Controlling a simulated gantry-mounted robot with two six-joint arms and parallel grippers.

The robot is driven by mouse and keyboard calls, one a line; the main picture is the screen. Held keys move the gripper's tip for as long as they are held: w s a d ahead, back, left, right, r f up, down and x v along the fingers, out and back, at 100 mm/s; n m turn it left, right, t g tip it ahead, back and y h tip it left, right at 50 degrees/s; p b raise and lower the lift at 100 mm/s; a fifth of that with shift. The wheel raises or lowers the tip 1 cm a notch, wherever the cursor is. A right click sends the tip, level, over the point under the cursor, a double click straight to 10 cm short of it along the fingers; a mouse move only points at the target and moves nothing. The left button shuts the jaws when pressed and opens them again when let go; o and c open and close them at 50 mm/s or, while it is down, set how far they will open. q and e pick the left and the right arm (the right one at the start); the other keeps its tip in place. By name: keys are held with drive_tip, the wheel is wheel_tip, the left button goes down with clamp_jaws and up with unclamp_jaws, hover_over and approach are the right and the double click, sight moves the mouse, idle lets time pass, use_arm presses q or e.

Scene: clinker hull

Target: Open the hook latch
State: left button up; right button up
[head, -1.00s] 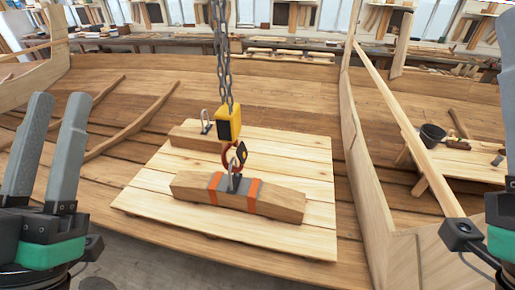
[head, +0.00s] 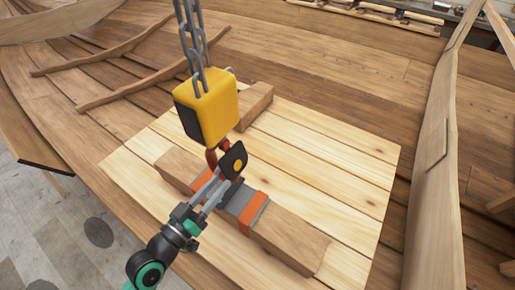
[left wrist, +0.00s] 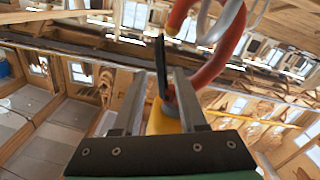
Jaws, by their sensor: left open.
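The yellow hoist block (head: 207,105) hangs on a chain above the pale board platform. Below it is the red hook (head: 212,158), partly hidden, with a black latch tab (head: 233,160) bearing an orange dot. My left gripper (head: 216,184) reaches up from below with its fingertips at the tab. In the left wrist view, the thin dark tab (left wrist: 161,68) stands edge-on between the two open fingers (left wrist: 160,85), with a gap on each side. The red hook (left wrist: 214,65) curves to the right of them. My right gripper is out of view.
A wooden beam (head: 290,237) with orange straps (head: 253,213) and a grey fitting lies on the pale platform (head: 340,160) under the hook. A smaller wood block (head: 256,103) sits behind. The chain (head: 192,40) rises above.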

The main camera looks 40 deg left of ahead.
sight(242, 159)
use_arm(q)
drive_tip(key=w, duration=0.3)
drive_tip(key=w+a, duration=0.1)
drive_tip(key=w, duration=0.3)
drive_tip(key=w+p, duration=0.1)
drive_tip(key=w, duration=0.3)
drive_tip(key=shift+w+a+r, duration=0.1)
drive_tip(key=shift+a, duration=0.05)
clamp_jaws()
drive_tip(key=shift+r, duration=0.1)
idle(0.8)
